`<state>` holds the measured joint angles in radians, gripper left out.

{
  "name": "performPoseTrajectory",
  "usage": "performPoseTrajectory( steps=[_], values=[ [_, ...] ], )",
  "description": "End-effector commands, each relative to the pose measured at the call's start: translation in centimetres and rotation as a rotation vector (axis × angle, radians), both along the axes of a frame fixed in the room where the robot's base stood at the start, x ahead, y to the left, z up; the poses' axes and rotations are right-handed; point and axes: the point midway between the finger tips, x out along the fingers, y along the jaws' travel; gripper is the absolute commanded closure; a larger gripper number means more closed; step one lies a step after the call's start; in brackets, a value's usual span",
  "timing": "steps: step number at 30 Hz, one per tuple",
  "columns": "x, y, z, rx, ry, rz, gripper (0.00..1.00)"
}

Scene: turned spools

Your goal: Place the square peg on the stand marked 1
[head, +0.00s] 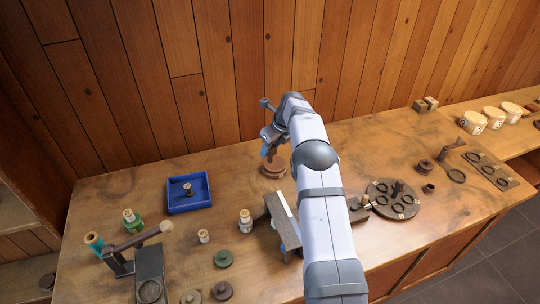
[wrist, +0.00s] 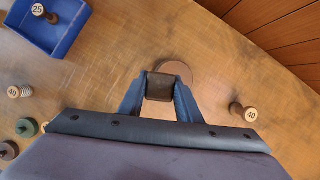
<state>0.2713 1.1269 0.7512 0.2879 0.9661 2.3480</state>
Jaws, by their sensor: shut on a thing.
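My gripper (wrist: 160,88) is shut on a dark brown, square-ended peg (wrist: 160,86), seen from above in the wrist view. In the head view my gripper (head: 268,148) is over the back middle of the bench, partly hidden by my own arm. A round brown stand (wrist: 178,68) lies beneath the peg and is partly covered by it. It also shows in the head view (head: 275,172), below my gripper. I cannot tell whether the peg touches it. No mark 1 is readable on any stand.
A blue tray (head: 174,208) holding a spool marked 25 (wrist: 38,9) stands to the left. A spool marked 40 (wrist: 249,114) is to the right of my gripper. A round board with rings (head: 378,187) is farther right. Bare bench (head: 225,180) lies between tray and stand.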

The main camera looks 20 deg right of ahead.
Motion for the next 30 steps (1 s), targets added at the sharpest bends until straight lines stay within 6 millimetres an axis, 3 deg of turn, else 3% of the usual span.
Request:
performPoseTrajectory(
  steps=[5, 13, 25, 26, 27, 28, 30],
  values=[
    [-0.1, 0.0, -0.7, 0.001, 0.003, 0.0, 0.91],
    [-0.1, 0.0, -3.5, 0.0, 0.001, 0.0, 0.91],
    [0.0, 0.0, -4.1, 0.0, 0.0, 0.0, 0.91],
    [0.0, 0.0, -4.1, 0.0, 0.0, 0.0, 0.67],
    [0.0, 0.0, -4.0, 0.0, 0.0, 0.0, 0.57],
    [0.0, 0.0, -4.0, 0.0, 0.0, 0.0, 0.51],
    [0.0, 0.0, -4.0, 0.0, 0.0, 0.0, 0.51]
  ],
)
